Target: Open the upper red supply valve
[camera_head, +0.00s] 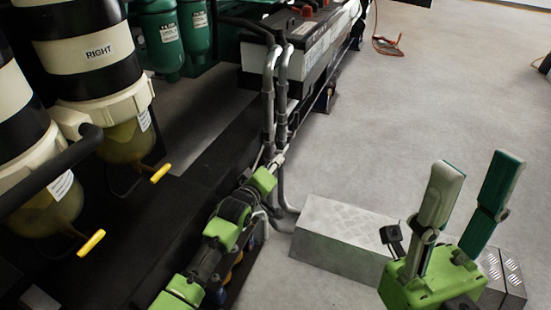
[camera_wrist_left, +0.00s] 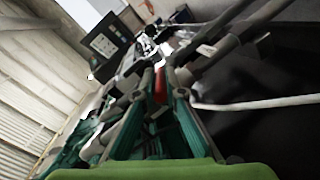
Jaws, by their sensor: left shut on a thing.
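The red supply valve handle (camera_wrist_left: 160,86) shows as a small red piece between the fingertips of my left gripper (camera_wrist_left: 160,78) in the left wrist view. The fingers are shut on it. In the head view my left gripper (camera_head: 276,163) reaches up to the grey vertical pipes beside the genset. There the red handle is hidden behind the gripper and pipes, and I cannot tell how far it is turned. My right gripper (camera_head: 468,205) is raised at the lower right, open and empty, with its two fingers well apart.
Grey pipes (camera_head: 268,100) rise beside the genset frame. A tread-plate box (camera_head: 345,233) sits on the floor to their right. Two filters with yellow drain levers (camera_head: 160,173) stand at left. An orange cable (camera_head: 387,44) lies far back. The floor on the right is mostly clear.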

